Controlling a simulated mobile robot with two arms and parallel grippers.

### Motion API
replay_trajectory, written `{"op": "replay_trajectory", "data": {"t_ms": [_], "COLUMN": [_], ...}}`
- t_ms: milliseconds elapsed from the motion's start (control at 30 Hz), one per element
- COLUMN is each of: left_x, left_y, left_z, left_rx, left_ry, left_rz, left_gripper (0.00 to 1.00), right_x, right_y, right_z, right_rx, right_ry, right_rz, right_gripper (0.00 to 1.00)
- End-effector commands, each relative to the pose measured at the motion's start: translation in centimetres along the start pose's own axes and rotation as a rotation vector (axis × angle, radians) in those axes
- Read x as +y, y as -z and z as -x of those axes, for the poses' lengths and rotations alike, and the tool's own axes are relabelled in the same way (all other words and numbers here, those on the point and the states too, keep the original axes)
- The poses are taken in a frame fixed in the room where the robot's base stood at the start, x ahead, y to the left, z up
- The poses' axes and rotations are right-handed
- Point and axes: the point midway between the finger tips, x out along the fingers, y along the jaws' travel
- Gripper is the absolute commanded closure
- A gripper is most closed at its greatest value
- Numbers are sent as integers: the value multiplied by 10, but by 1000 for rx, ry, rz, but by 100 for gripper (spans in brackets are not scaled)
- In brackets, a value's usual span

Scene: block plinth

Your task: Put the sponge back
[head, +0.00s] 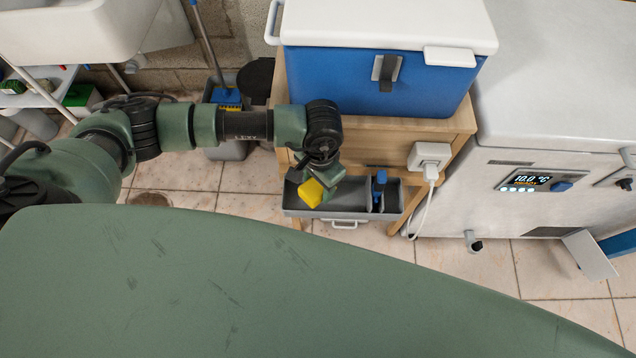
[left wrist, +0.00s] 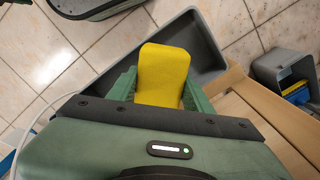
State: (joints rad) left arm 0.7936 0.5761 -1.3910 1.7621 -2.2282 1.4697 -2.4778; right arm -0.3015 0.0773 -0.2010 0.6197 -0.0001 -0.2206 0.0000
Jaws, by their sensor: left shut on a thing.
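The yellow sponge (head: 311,193) is held in my left gripper (head: 320,186), which is shut on it. The gripper points down over the left part of a grey tray (head: 372,216) below the wooden stand. In the left wrist view the sponge (left wrist: 163,72) sticks out between the green fingers (left wrist: 160,95), with the tray (left wrist: 205,40) behind it. I cannot tell whether the sponge touches the tray. A blue-handled tool (head: 379,186) stands in the tray's right part. My right gripper is not in view.
A blue cooler (head: 330,75) with a white lid stands on the wooden stand (head: 385,137). A white plug with a cord (head: 430,157) hangs at its front right. A white appliance (head: 540,165) stands to the right. A grey bucket (left wrist: 270,68) is left of the stand in the head view.

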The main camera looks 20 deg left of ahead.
Motion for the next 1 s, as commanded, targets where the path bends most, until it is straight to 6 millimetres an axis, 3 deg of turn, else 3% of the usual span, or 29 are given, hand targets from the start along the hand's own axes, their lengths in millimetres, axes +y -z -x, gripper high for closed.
{"op": "replay_trajectory", "data": {"t_ms": [267, 300, 333, 733, 900, 1000], "left_x": [0, 0, 0, 0, 0, -1], "left_y": [0, 0, 0, 0, -1, 2], "left_z": [-6, -5, -5, -2, 15, 33], "left_rx": [-1, -1, -1, -1, -1, 7], "left_ry": [0, -1, -1, -1, -2, 1], "left_rz": [0, 0, 0, 0, 0, -3], "left_gripper": [100, 39, 31, 28, 28, 28], "right_x": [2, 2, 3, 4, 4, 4], "right_y": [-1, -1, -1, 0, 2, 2], "right_z": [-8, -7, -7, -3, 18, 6], "right_rx": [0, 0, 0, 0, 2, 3], "right_ry": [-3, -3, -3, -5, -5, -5], "right_rz": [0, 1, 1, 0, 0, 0], "right_gripper": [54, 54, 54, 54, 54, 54]}}
